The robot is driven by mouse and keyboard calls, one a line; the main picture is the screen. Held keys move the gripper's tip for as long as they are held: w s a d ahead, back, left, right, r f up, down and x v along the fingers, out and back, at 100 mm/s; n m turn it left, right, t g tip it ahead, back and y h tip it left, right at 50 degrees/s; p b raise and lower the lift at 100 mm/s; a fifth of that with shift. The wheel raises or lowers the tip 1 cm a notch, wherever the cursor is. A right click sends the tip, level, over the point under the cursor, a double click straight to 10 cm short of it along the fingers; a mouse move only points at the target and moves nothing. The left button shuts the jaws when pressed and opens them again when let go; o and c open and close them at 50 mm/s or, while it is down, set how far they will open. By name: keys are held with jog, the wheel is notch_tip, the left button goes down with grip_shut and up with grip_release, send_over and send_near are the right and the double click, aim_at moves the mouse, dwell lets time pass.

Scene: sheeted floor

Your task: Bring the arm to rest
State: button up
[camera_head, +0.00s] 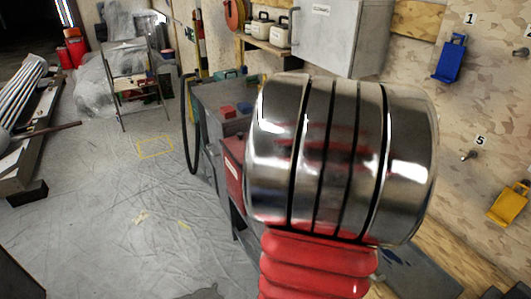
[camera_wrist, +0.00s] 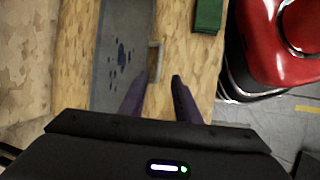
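My gripper (camera_wrist: 157,82) shows in the wrist view with its two dark fingers apart. Bare wood shows between them, and nothing is held. The fingers point over a wooden bench top (camera_wrist: 180,50). A grey tray or mat (camera_wrist: 112,60) with dark blue spots lies on the bench, left of and partly behind the left finger. A small metal handle (camera_wrist: 155,60) shows just beyond the fingertips; I cannot tell whether they touch it. In the head view my chrome and red arm fills the middle right and hides part of the bench; the gripper is not visible there.
A green box (camera_wrist: 209,14) lies on the bench. In the head view, a blue holder (camera_head: 449,58) and a yellow holder (camera_head: 508,205) hang on the right wall. A grey cabinet (camera_head: 340,38) hangs behind my arm. Sheeted floor (camera_head: 110,220) at left is mostly clear.

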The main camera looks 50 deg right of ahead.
jog(key=w+a+r+n+t+h, duration=0.1)
jog(key=w+a+r+t, duration=0.2)
jog(key=w+a, duration=0.6)
jog(key=w+a+r+n+t+h, duration=0.2)
jog(key=w+a+r, duration=0.1)
jog(key=w+a, duration=0.6)
jog(key=w+a+r+n+t+y, duration=0.1)
jog(key=w+a+t, duration=0.1)
jog(key=a, duration=0.8)
jog(key=w+a+r+n+t+y, duration=0.1)
jog(key=w+a+r+t+y, duration=0.1)
jog(key=a, duration=0.8)
jog(key=shift+w+a+t, duration=0.25)
jog(key=shift+w+t, duration=0.1)
jog(key=shift+t, duration=0.45)
jog(key=shift+w+a, duration=0.1)
jog(key=shift+a, duration=0.05)
